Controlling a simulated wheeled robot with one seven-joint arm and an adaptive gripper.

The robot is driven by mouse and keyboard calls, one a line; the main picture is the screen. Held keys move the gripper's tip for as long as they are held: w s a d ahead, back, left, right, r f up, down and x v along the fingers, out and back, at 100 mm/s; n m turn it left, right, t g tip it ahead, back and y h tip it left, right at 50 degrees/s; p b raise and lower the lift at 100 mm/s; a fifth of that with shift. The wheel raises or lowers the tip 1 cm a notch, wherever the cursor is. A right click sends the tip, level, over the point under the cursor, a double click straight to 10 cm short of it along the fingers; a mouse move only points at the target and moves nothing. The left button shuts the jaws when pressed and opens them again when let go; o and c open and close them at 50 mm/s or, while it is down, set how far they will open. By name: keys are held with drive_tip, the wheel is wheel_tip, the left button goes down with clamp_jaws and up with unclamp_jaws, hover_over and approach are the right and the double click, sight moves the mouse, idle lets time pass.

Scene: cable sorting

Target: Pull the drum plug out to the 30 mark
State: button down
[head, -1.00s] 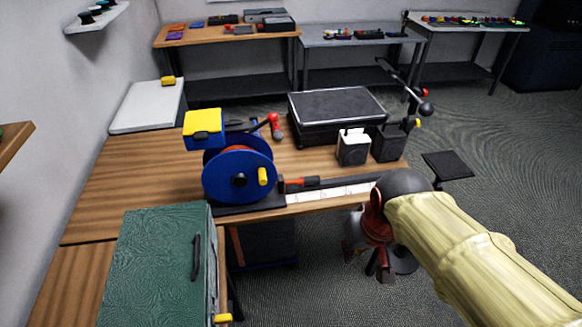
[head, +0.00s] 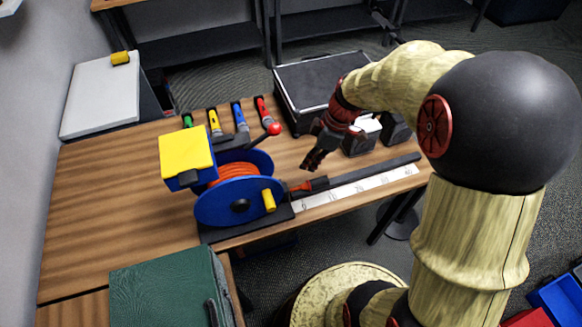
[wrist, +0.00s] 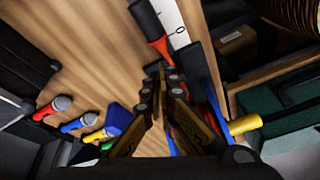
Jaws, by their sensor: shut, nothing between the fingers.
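The blue cable drum (head: 232,205) with orange cable (head: 236,171) stands on the wooden table, with a yellow crank knob (head: 269,200) on its front face. The drum plug (head: 313,185), dark with a red-orange neck, sits just right of the drum at the low end of the white scale strip (head: 355,190). In the wrist view the plug (wrist: 148,22) lies beyond my fingertips, near the 0 mark. My gripper (head: 313,160) is shut and empty. It hangs above the table, behind the plug and apart from it.
A yellow box (head: 187,152) and a red-knobbed lever (head: 273,129) are by the drum. A black case (head: 325,80) and a white-topped box (head: 362,135) stand behind my gripper. A green box (head: 165,287) is at front left.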

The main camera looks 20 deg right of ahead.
drive_tip(key=a+f+n+b, duration=0.1)
drive_tip(key=f, duration=0.2)
drive_tip(key=a+f+n+b, duration=0.1)
drive_tip(key=f, duration=0.2)
drive_tip(key=a+f, duration=0.1)
drive_tip(key=f, duration=0.2)
drive_tip(key=shift+w+a+f+n+b, duration=0.1)
drive_tip(key=shift+w+a+n+b, duration=0.15)
drive_tip(key=shift+n+b, duration=0.15)
drive_tip(key=shift+d, duration=0.1)
drive_tip(key=d+b, duration=0.2)
drive_tip(key=d, duration=2.5)
drive_tip(key=shift+b, duration=0.35)
